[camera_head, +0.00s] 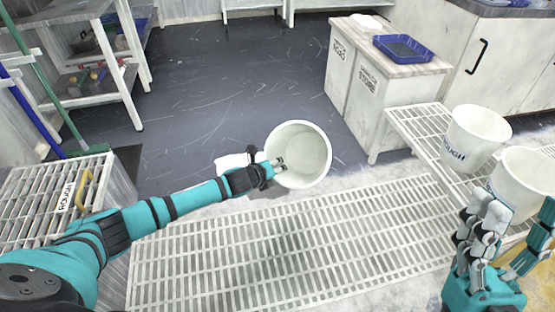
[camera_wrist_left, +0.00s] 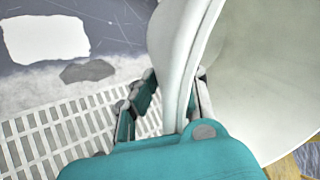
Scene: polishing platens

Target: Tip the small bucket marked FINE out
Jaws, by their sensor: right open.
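My left gripper (camera_head: 278,165) is shut on the rim wall of a white bucket (camera_head: 318,158), one finger inside and one outside. The bucket also shows close up in the left wrist view (camera_wrist_left: 265,70). It is held above the floor grating, its mouth turned towards the head camera. Its inside looks pale and no contents can be made out. No marking shows on it, so I cannot read whether it is FINE. My right gripper (camera_head: 512,226) is open, in front of another white bucket (camera_head: 527,172) whose blue marking is mostly hidden.
A white bucket marked ROUGH (camera_head: 478,132) stands on the slatted rack (camera_head: 418,124) at right. Floor grating (camera_head: 200,262) spans the front. A grated unit labelled ROUGH (camera_head: 30,190) stands at left. A cabinet (camera_head: 385,95) carries a blue tray (camera_head: 403,48). The dark floor behind is clear.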

